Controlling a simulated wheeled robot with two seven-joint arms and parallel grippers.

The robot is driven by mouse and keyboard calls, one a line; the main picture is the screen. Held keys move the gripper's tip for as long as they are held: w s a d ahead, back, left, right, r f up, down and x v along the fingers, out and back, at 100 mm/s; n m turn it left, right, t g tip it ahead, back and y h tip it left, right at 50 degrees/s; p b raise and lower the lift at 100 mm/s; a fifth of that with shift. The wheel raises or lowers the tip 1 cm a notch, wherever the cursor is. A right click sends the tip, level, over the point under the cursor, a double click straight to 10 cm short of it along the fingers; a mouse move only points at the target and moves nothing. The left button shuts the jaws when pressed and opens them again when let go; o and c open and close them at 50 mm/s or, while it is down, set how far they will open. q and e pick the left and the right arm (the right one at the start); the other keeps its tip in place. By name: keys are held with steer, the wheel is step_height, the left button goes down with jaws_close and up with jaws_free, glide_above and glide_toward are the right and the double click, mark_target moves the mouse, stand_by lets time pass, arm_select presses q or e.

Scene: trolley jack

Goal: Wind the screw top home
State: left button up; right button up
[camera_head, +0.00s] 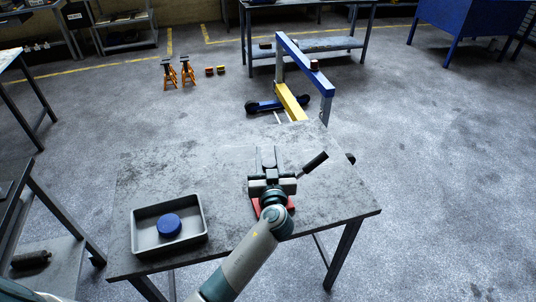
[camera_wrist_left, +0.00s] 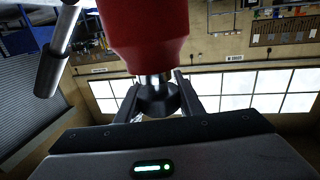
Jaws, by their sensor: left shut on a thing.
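My left gripper (camera_head: 269,172) is over the trolley jack, whose red base (camera_head: 257,208) shows beneath it on the table. In the left wrist view the jack's red body (camera_wrist_left: 146,30) fills the top, with a short silver neck (camera_wrist_left: 154,80) coming out of it. My left gripper (camera_wrist_left: 160,100) is shut on a dark knob-like top (camera_wrist_left: 155,97) at the end of that neck. The dark-gripped handle (camera_head: 315,162) slants out to the right. My gripper hides much of the jack in the head view. My right gripper is not in view.
A grey tray (camera_head: 134,232) with a blue round piece (camera_head: 170,225) in it stands at the left of the table (camera_head: 225,165). The table is clear between tray and jack. Beyond it stand a blue-and-yellow hoist (camera_head: 305,65) and orange stands (camera_head: 187,72).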

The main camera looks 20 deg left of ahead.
arm_select(q)
steer(key=shift+m+h, duration=0.4)
steer(key=shift+h, duration=0.2)
